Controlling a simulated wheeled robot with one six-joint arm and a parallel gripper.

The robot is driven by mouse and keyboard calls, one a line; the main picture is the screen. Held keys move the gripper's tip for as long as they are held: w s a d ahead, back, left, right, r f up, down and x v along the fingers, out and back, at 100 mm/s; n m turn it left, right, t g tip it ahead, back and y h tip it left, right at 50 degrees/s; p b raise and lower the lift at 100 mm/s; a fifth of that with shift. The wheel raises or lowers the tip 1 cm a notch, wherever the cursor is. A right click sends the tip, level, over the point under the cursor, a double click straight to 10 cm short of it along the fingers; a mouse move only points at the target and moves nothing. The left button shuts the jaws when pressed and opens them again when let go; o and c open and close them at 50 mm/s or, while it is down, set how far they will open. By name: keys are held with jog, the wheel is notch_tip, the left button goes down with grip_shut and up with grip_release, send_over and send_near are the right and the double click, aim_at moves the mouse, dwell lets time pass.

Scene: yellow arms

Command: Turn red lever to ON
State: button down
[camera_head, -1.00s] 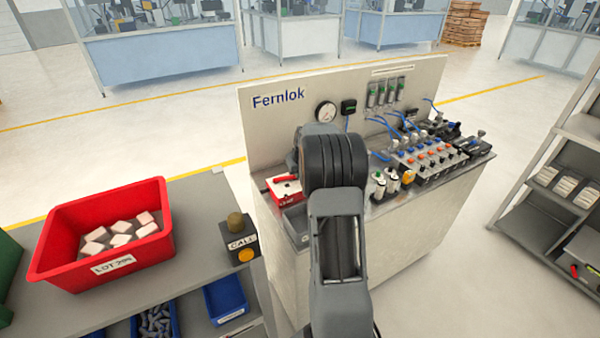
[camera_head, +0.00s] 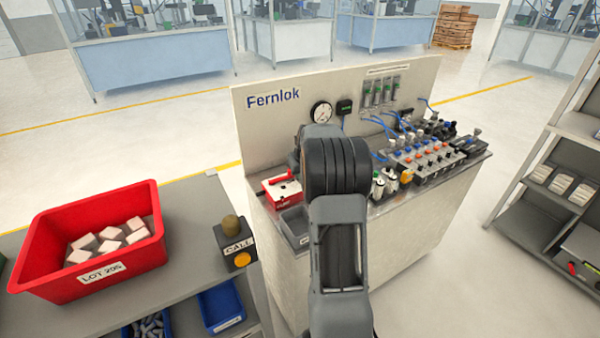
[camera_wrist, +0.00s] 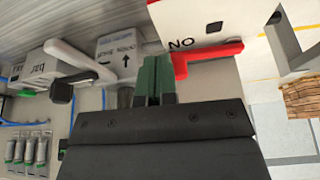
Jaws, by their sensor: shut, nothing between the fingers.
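The red lever (camera_wrist: 208,56) shows in the wrist view just right of my fingertips, on a white box face (camera_wrist: 190,15) whose ON marking (camera_wrist: 182,43) appears upside down. Its bent end is very close to the green fingers; I cannot tell if they touch. My gripper (camera_wrist: 155,75) is shut and empty. In the head view the red lever (camera_head: 277,178) lies on a red and white box (camera_head: 284,190) at the bench's left end. My arm hides the gripper there.
A white handle (camera_wrist: 80,60) and a black-ended one (camera_wrist: 62,92) show left of my fingers. In the head view, a grey tray (camera_head: 294,224) sits in front of the lever box, and valves (camera_head: 425,158) fill the bench's right. A side table holds a red bin (camera_head: 100,245) and call button (camera_head: 240,258).

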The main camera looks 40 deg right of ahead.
jog(key=s+d+v, duration=0.1)
jog(key=v, duration=0.9)
jog(key=shift+s+a+b, duration=0.2)
jog(key=shift+s+b, duration=0.2)
